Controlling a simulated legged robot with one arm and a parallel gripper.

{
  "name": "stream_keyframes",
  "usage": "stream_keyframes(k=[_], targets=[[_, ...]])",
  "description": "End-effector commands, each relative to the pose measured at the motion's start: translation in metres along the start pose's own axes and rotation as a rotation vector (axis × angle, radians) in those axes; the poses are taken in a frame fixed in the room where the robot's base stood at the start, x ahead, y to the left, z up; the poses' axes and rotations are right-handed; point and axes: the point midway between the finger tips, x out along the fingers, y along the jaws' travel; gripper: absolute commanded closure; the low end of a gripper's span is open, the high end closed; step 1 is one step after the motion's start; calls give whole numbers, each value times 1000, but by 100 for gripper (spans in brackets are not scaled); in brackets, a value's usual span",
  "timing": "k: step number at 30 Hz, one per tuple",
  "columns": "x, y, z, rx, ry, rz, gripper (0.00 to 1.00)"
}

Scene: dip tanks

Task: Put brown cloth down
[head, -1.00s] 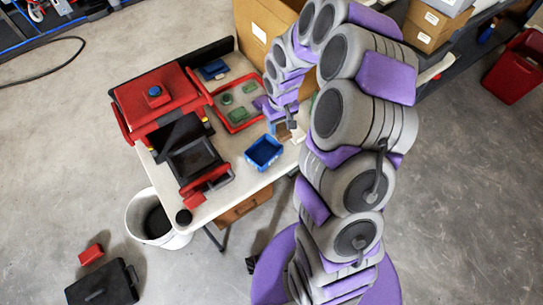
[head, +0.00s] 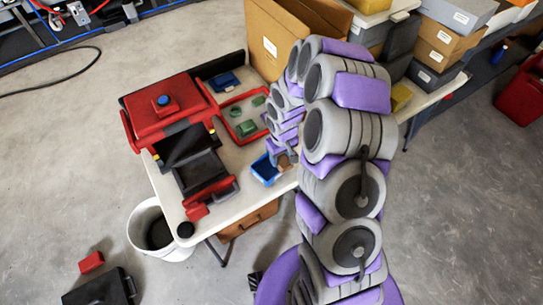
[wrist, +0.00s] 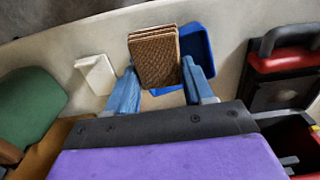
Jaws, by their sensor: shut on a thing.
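The brown cloth (wrist: 154,60) is a folded, layered, textured piece between the two blue fingers of my gripper (wrist: 158,72) in the wrist view. My gripper is shut on it. The blue bin (wrist: 199,48) shows just behind and to the right of the cloth, partly covered by it and by a finger. In the head view, my gripper (head: 281,153) is at the right side of the blue bin (head: 264,171), with the brown cloth (head: 284,162) near its rim. I cannot tell whether the cloth touches the bin.
The white table (head: 230,208) also carries a red machine (head: 165,105) and a red-rimmed tray (head: 238,138) with green items. A small white block (wrist: 97,74) lies left of the cloth. A cardboard box (head: 275,35) stands behind. A white bucket (head: 150,225) is on the floor.

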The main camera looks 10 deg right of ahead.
Motion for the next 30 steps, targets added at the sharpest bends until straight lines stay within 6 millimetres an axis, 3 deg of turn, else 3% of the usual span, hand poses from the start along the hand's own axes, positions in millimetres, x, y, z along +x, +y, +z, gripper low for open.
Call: stream_keyframes(k=[3, 7, 14, 21, 30], targets=[[4, -9, -24, -3, 2, 3, 82], [4, -10, -35, -2, 2, -1, 82], [4, -8, -45, -1, 4, -6, 82], [40, -12, -44, 0, -2, -3, 82], [40, -12, -44, -1, 1, -1, 82]])
